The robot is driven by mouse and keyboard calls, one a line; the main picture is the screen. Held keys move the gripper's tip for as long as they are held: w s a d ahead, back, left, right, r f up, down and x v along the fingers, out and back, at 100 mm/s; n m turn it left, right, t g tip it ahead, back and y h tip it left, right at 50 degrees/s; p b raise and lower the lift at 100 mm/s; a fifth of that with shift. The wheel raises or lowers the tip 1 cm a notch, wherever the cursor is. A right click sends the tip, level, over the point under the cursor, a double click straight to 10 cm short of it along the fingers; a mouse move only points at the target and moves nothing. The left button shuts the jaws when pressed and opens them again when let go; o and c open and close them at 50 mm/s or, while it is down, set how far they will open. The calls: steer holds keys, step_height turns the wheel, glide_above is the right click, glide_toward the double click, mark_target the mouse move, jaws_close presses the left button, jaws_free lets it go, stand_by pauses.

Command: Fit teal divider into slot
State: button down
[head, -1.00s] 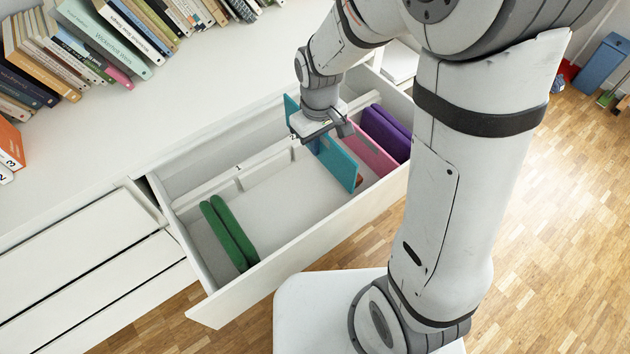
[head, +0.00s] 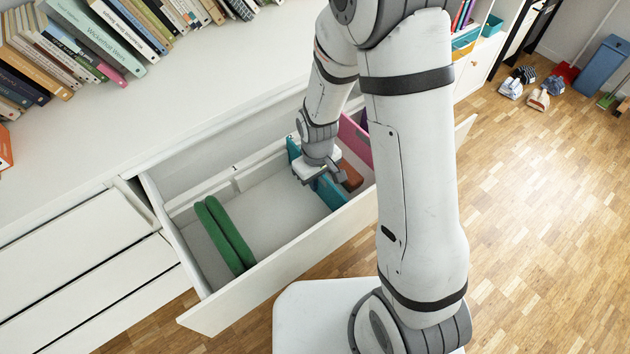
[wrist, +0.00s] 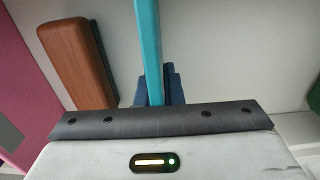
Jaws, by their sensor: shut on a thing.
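The teal divider (head: 328,194) is a thin upright panel inside the open drawer (head: 285,222). It runs from the back wall side toward the front panel. My gripper (head: 319,178) is shut on its top edge. In the wrist view the teal divider (wrist: 149,55) stands between the gripper fingers (wrist: 160,90). I cannot tell whether its lower edge sits in a slot, as the slots are hidden. A pink divider (head: 355,140) stands to the right and also shows in the wrist view (wrist: 25,85).
A brown block (head: 351,176) lies between the teal and pink dividers, close to my gripper; it also shows in the wrist view (wrist: 75,62). Two green rolls (head: 225,235) lie at the drawer's left. The middle floor is clear. Books (head: 85,45) stand on the top.

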steer(key=shift+f, duration=0.15)
steer(key=c, duration=1.6)
jaws_free()
steer(key=shift+o, duration=0.2)
step_height(320, 180, up, 12)
steer(key=p, duration=0.2)
steer(key=shift+p, duration=0.4)
steer(key=shift+s+d+r, duration=0.1)
steer(key=shift+d+r, duration=0.05)
steer(key=shift+r, duration=0.35)
steer(key=s+d+r+m+t, duration=0.1)
steer(key=s+d+r+m, duration=0.5)
steer(key=s+d+r, duration=0.5)
steer(key=shift+s+d+r+m+t, duration=0.3)
steer(key=shift+s+r+m+t, duration=0.1)
steer(key=shift+r, duration=0.5)
